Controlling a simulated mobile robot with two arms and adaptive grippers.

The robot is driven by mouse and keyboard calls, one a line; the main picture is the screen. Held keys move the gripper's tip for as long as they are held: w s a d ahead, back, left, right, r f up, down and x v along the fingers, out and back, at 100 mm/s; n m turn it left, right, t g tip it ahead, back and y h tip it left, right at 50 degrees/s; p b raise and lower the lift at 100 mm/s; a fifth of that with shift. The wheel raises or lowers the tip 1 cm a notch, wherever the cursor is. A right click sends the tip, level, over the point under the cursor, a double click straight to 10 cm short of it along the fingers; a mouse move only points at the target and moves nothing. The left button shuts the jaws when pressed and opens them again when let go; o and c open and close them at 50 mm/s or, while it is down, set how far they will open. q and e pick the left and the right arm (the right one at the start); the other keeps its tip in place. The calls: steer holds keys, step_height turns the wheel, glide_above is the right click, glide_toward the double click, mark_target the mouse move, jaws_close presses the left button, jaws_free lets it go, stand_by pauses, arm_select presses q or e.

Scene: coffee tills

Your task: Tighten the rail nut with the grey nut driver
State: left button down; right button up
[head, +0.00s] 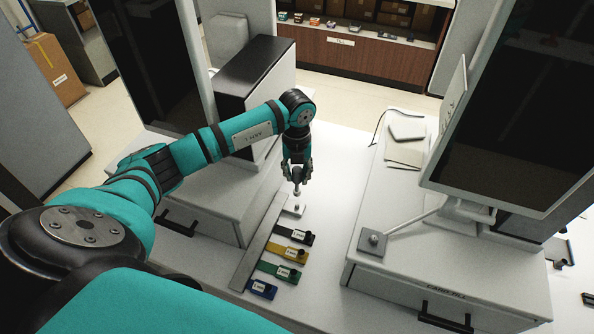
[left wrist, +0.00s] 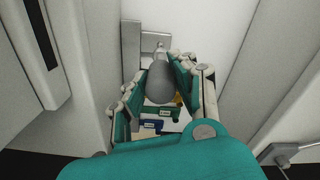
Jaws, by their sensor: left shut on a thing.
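My left gripper (head: 297,174) points down and is shut on the grey nut driver (head: 297,187). In the left wrist view the driver's rounded grey handle (left wrist: 162,84) sits between the fingers. The driver's lower end is over a light grey plate (head: 292,209) at the far end of the grey rail (head: 262,241); the plate also shows in the left wrist view (left wrist: 151,44). The rail nut is hidden or too small to make out, so I cannot tell whether the driver touches it. My right gripper is not in view.
Labelled black (head: 283,232), yellow (head: 278,248), green (head: 270,268) and blue (head: 257,286) blocks with dark knobs line the rail's right side. A drawer unit with a screen (head: 500,100) stands right, another cabinet (head: 195,190) left.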

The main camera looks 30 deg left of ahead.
mark_target(297, 191)
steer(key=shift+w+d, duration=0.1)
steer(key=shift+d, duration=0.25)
arm_select(q)
steer(key=shift+f, duration=0.1)
step_height(297, 191, down, 5)
steer(key=b, duration=0.4)
steer(key=shift+r, duration=0.3)
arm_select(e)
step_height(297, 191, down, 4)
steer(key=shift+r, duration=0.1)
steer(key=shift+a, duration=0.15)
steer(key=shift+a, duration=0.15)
arm_select(q)
steer(key=shift+f, duration=0.15)
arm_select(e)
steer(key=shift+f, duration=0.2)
arm_select(q)
steer(key=shift+f+b, duration=0.6)
steer(key=shift+f, duration=0.1)
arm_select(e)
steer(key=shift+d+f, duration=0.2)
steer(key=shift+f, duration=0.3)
